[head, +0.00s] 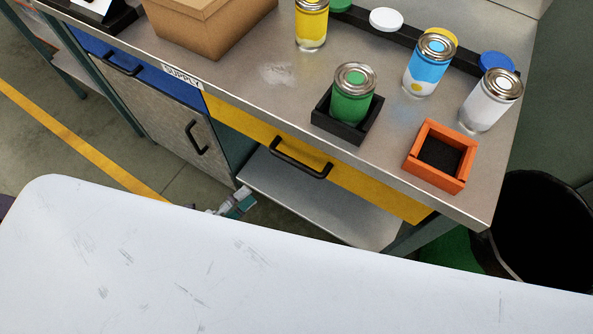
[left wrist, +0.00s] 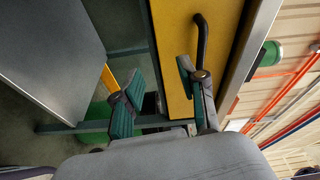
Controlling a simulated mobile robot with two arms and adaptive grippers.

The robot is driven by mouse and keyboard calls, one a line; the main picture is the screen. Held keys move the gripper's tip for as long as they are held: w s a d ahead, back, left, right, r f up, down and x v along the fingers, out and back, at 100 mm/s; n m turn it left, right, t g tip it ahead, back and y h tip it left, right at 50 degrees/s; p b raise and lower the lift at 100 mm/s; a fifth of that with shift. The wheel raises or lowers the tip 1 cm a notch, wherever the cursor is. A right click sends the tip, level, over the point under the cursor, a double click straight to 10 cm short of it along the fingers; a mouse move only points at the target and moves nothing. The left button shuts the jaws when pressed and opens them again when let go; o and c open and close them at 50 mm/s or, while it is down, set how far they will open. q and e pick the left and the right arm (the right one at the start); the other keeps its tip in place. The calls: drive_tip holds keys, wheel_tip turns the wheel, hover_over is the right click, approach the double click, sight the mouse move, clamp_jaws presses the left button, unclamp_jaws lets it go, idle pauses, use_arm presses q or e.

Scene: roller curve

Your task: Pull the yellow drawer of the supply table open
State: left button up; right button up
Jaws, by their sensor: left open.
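The yellow drawer (head: 370,187) sits under the right part of the supply table's grey top (head: 260,75). Its front looks flush with the table edge, so it appears shut. Its black bar handle (head: 300,165) is on the front; in the left wrist view the handle (left wrist: 202,38) stands upright at the top. My left gripper (head: 238,206) is low, below and left of the handle, partly hidden by the white surface. In the left wrist view my left gripper (left wrist: 160,70) has its teal fingers spread and empty, below the handle and apart from it. My right gripper is not in view.
A green can in a black tray (head: 334,132), an orange tray (head: 430,178) and several other cans stand on the tabletop. A blue drawer (head: 90,45) and a grey cabinet door (head: 170,110) are to the left. A black bin (head: 540,225) stands at right.

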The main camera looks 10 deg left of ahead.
sight(296, 161)
use_arm(q)
wheel_tip(296, 161, up, 5)
drive_tip(key=d+m+h, duration=0.3)
drive_tip(key=m+h, duration=0.1)
drive_tip(key=shift+p+x, duration=1.05)
drive_tip(key=shift+x, duration=5.15)
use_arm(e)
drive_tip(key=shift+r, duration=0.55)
use_arm(q)
drive_tip(key=shift+f, duration=0.1)
clamp_jaws()
